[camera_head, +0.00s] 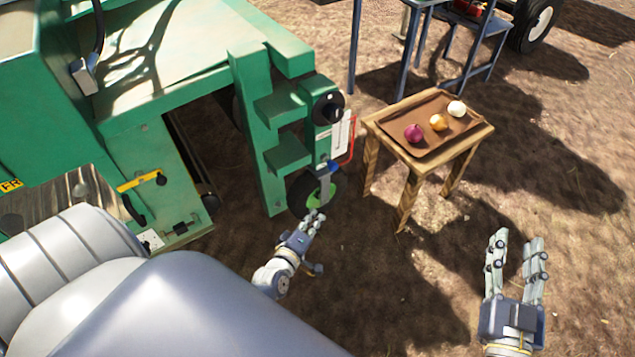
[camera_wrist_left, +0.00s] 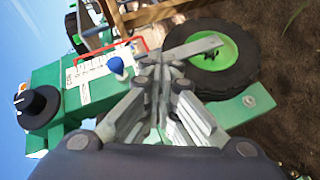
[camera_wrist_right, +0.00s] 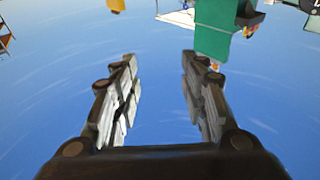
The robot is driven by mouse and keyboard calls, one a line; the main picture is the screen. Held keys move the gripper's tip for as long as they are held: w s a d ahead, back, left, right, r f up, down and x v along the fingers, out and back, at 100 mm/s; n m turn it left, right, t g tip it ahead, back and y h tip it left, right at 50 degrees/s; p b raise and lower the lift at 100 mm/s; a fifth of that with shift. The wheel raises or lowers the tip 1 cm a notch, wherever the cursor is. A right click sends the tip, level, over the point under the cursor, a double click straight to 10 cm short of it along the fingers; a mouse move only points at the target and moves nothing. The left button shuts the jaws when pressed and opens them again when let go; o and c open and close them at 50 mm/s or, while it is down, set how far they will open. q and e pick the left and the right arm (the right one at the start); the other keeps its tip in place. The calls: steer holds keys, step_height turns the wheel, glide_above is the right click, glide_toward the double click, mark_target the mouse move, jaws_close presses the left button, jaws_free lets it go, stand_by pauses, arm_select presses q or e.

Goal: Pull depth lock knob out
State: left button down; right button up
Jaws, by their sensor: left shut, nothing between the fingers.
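A small blue knob (camera_head: 333,166), likely the depth lock knob, sits low on the green machine post, above the green-hubbed wheel (camera_head: 306,194). In the left wrist view the blue knob (camera_wrist_left: 118,66) is left of my fingertips, beside a white scale plate (camera_wrist_left: 90,82). My left gripper (camera_head: 316,214) is shut and empty, below the knob in the head view. In its wrist view the left gripper (camera_wrist_left: 165,68) has its tips near the grey metal bar (camera_wrist_left: 192,48); I cannot tell whether they touch. My right gripper (camera_head: 515,240) is open and empty over bare soil.
A larger black knob (camera_head: 328,108) is higher on the same post. A red bent rod (camera_head: 351,140) sticks out beside the scale. A wooden table (camera_head: 462,150) with a tray and three onions stands close on the right. Open soil lies in front.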

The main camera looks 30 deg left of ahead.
arm_select(q)
steer(key=w+a+r+n+t+y+b, duration=0.2)
steer(key=a+r+n+b, duration=0.2)
steer(key=r+n, duration=0.1)
steer(key=shift+w+a+t+y, duration=0.15)
steer(key=shift+w+t+y, duration=0.15)
steer(key=shift+w, duration=0.1)
arm_select(e)
steer(key=s+d+r+t+y, duration=0.1)
steer(key=s+r+t, duration=0.3)
steer(key=r, duration=0.8)
steer(key=shift+s+r+t, duration=0.3)
steer(key=shift+s+r, duration=0.05)
steer(key=shift+s, duration=0.7)
arm_select(q)
steer(key=shift+w, duration=0.15)
arm_select(e)
steer(key=shift+d+r, duration=0.1)
